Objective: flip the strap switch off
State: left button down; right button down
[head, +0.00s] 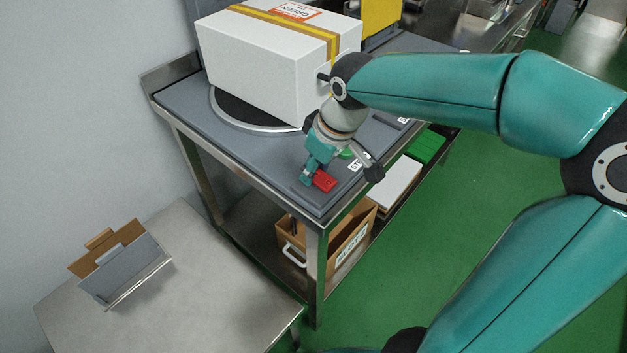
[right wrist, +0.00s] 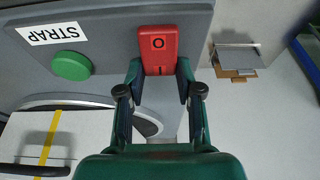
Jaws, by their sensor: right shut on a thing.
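The red strap switch (head: 324,181) sits near the front corner of the grey bench top. In the right wrist view the red switch (right wrist: 159,48) carries an O mark at its far end and a bar mark nearer the gripper. I cannot tell which way it is pressed. My right gripper (right wrist: 159,70) is shut on the switch, one finger on each side of its near end. In the head view my right gripper (head: 314,174) reaches down to it. A white STRAP label (right wrist: 52,33) and a round green button (right wrist: 71,66) are beside it. My left gripper is not in view.
A white carton (head: 255,65) with yellow straps stands on a round turntable (head: 230,108) behind the gripper. A cardboard box (head: 352,232) is on the lower shelf. A steel table (head: 215,285) with a file holder (head: 125,270) stands at left.

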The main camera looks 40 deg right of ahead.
pick_arm(q)
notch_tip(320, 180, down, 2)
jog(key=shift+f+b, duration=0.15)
jog(key=shift+b, duration=0.45)
pick_arm(e)
jog(key=c, duration=1.9)
grip_release()
jog(key=shift+s+t, duration=0.2)
jog(key=shift+t, duration=0.3)
grip_shut()
jog(key=o, duration=1.1)
grip_release()
jog(key=shift+o, duration=0.2)
jog(key=shift+r, duration=0.1)
jog(key=v, duration=1.1)
jog(key=shift+s+r, duration=0.15)
jog(key=shift+r, duration=0.2)
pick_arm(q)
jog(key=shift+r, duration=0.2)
pick_arm(e)
jog(key=shift+r, duration=0.1)
